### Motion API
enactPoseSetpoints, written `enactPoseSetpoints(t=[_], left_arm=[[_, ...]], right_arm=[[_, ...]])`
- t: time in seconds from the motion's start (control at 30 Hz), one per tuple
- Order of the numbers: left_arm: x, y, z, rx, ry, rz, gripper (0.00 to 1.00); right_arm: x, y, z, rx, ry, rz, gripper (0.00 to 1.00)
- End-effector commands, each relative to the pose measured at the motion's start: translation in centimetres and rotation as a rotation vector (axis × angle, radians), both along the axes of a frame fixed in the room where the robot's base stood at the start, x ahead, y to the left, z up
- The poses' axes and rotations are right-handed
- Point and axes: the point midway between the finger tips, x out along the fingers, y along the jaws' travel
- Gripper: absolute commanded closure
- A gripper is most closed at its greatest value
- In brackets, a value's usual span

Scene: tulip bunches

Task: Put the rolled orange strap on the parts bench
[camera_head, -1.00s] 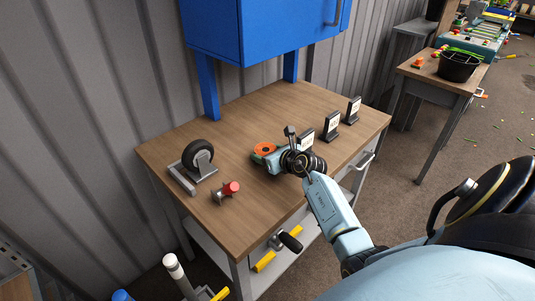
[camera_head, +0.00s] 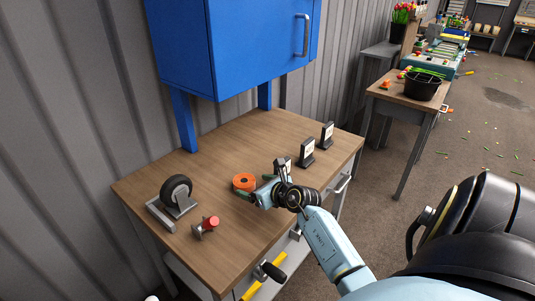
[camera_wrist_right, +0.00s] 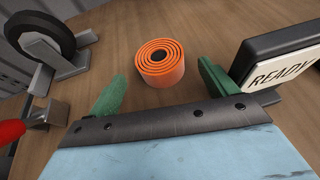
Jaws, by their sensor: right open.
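The rolled orange strap (camera_head: 244,181) stands on the wooden top of the bench (camera_head: 215,243), toward its middle. It also shows in the right wrist view (camera_wrist_right: 162,70) as a spiral roll with a dark centre. My right gripper (camera_head: 252,190) is open, low over the bench top. In the wrist view its two green fingers are spread wide, with the roll in line with the gap, just past the fingertips. A clear gap shows on each side of the roll, and nothing is gripped. My left gripper is not in view.
A caster wheel on a grey bracket (camera_head: 177,190) and a red-capped metal part (camera_head: 207,225) are to the left. Black sign stands (camera_head: 307,150) line the right side; one reading READY (camera_wrist_right: 275,68) is close to my right finger. A blue cabinet (camera_head: 235,45) hangs over the back.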

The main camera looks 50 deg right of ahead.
Motion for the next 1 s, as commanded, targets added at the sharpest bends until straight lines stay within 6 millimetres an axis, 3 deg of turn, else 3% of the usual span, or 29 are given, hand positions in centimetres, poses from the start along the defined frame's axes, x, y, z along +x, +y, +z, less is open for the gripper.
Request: enactPoseSetpoints(t=[0.2, 0.4, 0.83, 1.0], left_arm=[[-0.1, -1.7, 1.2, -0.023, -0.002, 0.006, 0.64], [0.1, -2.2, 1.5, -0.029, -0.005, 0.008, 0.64], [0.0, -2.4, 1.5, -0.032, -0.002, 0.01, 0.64], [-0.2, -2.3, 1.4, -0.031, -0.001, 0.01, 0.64]], right_arm=[[-4.1, 0.2, 1.7, -0.002, 0.002, 0.001, 0.15], [-5.9, 0.3, 2.5, 0.0, 0.0, 0.001, 0.15], [-6.1, 0.5, 2.7, 0.008, -0.01, 0.0, 0.15], [-5.5, 2.2, 5.5, 0.127, -0.159, -0.019, 0.15]])
